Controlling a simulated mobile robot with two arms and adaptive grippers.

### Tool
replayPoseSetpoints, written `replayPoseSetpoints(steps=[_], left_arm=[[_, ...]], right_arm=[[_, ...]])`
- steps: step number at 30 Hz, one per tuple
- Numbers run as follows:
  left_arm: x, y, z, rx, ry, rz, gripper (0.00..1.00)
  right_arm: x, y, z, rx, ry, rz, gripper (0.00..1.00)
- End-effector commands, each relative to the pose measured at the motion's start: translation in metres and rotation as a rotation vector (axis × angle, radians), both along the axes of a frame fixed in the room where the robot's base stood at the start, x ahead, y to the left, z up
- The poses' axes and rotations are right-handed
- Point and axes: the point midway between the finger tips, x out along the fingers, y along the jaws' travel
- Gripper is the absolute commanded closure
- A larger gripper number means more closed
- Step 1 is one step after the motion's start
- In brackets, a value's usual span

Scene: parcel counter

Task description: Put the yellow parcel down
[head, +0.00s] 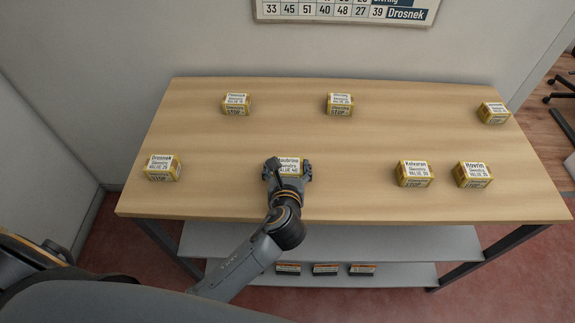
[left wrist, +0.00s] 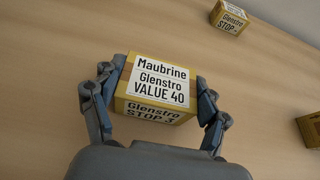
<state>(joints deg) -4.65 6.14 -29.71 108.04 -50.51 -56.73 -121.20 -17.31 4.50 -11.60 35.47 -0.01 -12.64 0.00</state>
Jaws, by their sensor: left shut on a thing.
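The yellow parcel (left wrist: 159,87) labelled Maubrine, Glenstro, VALUE 40 is between the fingers of my left gripper (left wrist: 155,100) in the left wrist view. The fingers press on its left and right sides. In the head view my left gripper (head: 286,172) is over the front middle of the wooden table (head: 300,130), and the parcel (head: 290,163) shows partly behind it. The parcel looks upright and at or close to the tabletop; I cannot tell whether it touches. My right gripper is not in view.
Similar yellow parcels stand on the table: Drosnek (head: 162,168) at left, Kelvoran (head: 414,173) and another (head: 473,175) at front right, and others (head: 237,104), (head: 340,105), (head: 493,113) along the back. The table's middle is clear. Shelves (head: 390,243) with dark-labelled items (head: 325,269) lie below.

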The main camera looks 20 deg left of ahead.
Motion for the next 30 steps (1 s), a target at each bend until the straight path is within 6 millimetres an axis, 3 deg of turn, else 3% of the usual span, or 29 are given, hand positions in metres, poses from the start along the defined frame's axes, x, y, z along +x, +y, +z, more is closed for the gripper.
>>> replayPoseSetpoints(steps=[10, 11, 13, 14, 26, 30], left_arm=[[0.000, 0.000, -0.002, -0.001, -0.001, 0.000, 0.62], [0.000, 0.000, -0.002, -0.001, 0.000, 0.000, 0.19], [0.000, 0.000, -0.002, -0.001, 0.000, 0.000, 0.05], [0.000, 0.000, -0.002, -0.001, 0.000, 0.000, 0.02], [0.000, 0.000, 0.001, -0.001, -0.001, 0.001, 0.02], [-0.016, -0.005, 0.005, -0.002, 0.001, -0.001, 0.02]], right_arm=[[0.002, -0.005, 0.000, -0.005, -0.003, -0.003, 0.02], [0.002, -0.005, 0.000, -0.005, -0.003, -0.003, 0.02], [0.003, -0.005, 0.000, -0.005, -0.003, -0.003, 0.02], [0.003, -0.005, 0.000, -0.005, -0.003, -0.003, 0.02], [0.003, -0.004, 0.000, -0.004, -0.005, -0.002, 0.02], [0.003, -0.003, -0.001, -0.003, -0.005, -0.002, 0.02]])
